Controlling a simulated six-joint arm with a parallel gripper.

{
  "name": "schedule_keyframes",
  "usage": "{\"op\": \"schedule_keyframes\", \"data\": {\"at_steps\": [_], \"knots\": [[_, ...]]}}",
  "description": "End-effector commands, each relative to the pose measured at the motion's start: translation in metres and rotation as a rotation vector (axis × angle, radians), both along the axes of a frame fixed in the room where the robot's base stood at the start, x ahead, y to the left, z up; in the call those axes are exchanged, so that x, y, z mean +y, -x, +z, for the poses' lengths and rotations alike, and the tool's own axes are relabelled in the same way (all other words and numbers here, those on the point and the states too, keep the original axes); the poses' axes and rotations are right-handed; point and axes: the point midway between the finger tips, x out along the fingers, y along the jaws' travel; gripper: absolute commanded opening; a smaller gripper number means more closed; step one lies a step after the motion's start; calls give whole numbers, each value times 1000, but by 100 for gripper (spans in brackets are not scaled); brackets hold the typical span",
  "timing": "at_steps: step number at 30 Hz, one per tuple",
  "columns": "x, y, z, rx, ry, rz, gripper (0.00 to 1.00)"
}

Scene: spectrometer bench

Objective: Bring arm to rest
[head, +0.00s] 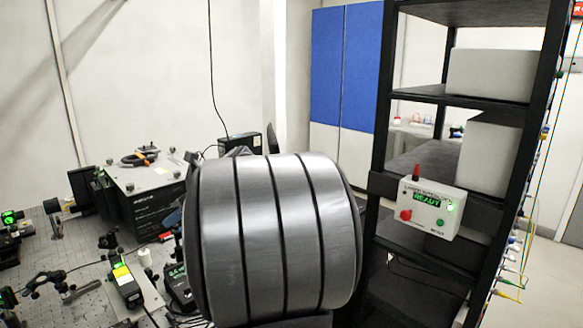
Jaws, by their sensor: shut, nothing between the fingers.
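My gripper is not in view. A large banded grey metal part of my own arm fills the lower middle of the head view, close to the camera. It hides part of the bench and the lower part of the rack behind it. I cannot see the fingers or what is near them.
An optical bench (28,246) with several small mounts lies at the left. A grey box (150,186) stands on it. At the right is a black rack (420,140) with white boxes and a control box (428,205) showing green "READY". Blue-and-white panels (345,70) stand behind.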

Motion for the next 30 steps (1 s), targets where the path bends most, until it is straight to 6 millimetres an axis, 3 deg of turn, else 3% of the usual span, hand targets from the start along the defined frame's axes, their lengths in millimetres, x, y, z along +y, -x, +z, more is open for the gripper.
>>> {"op": "schedule_keyframes", "data": {"at_steps": [18,30], "knots": [[81,-15,-83,1,2,1,0],[93,-18,-95,-1,0,0,0]]}}
